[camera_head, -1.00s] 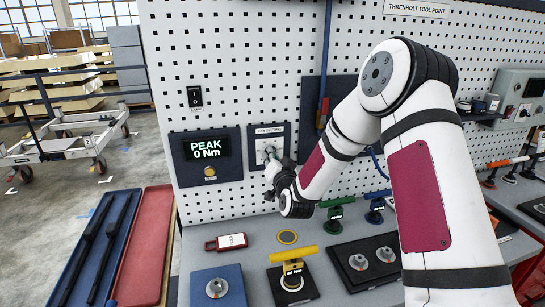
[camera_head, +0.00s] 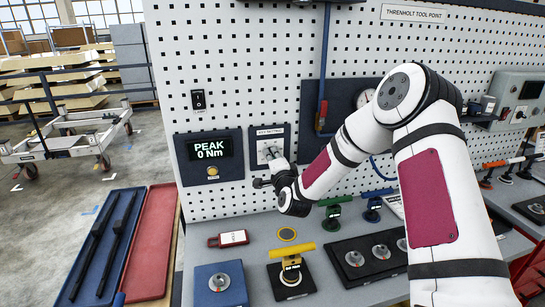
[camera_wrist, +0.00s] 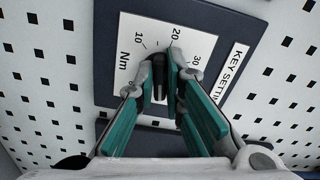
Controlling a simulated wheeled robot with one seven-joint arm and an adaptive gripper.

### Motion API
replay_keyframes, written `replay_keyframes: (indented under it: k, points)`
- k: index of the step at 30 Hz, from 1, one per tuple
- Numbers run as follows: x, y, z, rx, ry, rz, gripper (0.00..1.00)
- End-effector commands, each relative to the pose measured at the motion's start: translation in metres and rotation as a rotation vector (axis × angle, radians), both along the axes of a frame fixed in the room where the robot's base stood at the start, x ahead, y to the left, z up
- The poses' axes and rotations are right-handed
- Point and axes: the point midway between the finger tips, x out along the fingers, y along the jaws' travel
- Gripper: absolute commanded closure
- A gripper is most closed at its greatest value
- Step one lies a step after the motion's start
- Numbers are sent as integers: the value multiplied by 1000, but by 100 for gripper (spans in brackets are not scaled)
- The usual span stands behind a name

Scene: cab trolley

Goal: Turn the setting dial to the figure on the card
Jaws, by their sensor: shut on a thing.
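The setting dial sits on a dark panel with a white face marked 10, 20, 30 and Nm. Its plate (camera_head: 285,132) is on the pegboard in the head view. In the wrist view the white face (camera_wrist: 131,62) fills the upper middle, tilted, beside a "KEY SETTING" label (camera_wrist: 233,68). My gripper (camera_wrist: 164,62) is shut on the dial's dark knob (camera_wrist: 160,82), one finger on each side. The fingers partly cover the face, and I cannot tell the exact figure the knob points to. A red-edged tag with a white label (camera_head: 234,238) lies on the bench; its writing is too small to read.
A display (camera_head: 209,149) left of the dial reads "PEAK 0 Nm". The bench below holds a yellow-handled tool (camera_head: 291,251), a blue block with a knob (camera_head: 220,282) and a black tray of knobs (camera_head: 341,275). Blue and red trays (camera_head: 150,245) stand left.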

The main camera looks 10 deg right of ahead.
Motion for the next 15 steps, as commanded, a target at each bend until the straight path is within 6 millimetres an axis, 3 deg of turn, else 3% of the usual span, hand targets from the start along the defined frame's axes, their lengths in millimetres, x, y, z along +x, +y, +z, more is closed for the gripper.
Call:
replay_keyframes:
  k: [15]
  points:
    - [0,-1,-1,68,2,-1,100]
